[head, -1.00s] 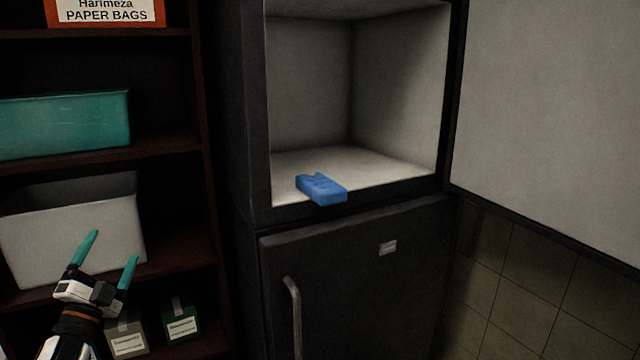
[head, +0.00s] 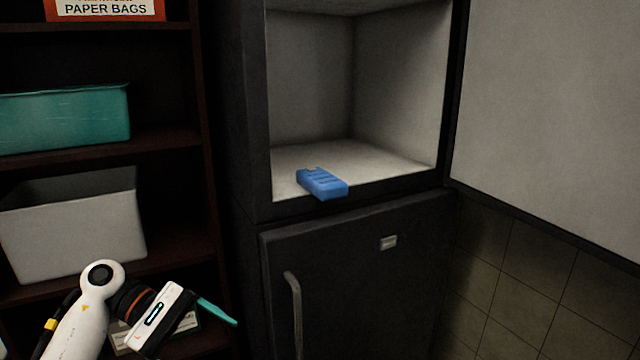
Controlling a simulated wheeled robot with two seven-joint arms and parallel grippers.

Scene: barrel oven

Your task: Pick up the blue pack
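The blue pack (head: 322,184) lies on the floor of the open upper compartment of a dark fridge (head: 240,150), at its front edge. My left gripper (head: 215,312) is at the lower left, in front of the shelves and well below and left of the pack. It is turned sideways, and only one teal finger shows clearly, pointing right. The other finger is hidden, so I cannot tell its opening. It is apart from the pack. My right gripper is not in view.
The upper fridge door (head: 550,110) stands open at the right. The lower door (head: 350,280) is shut, with a vertical handle (head: 294,310). Shelves at the left hold a teal bin (head: 65,120), a white bin (head: 75,230) and a paper bags box (head: 105,9).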

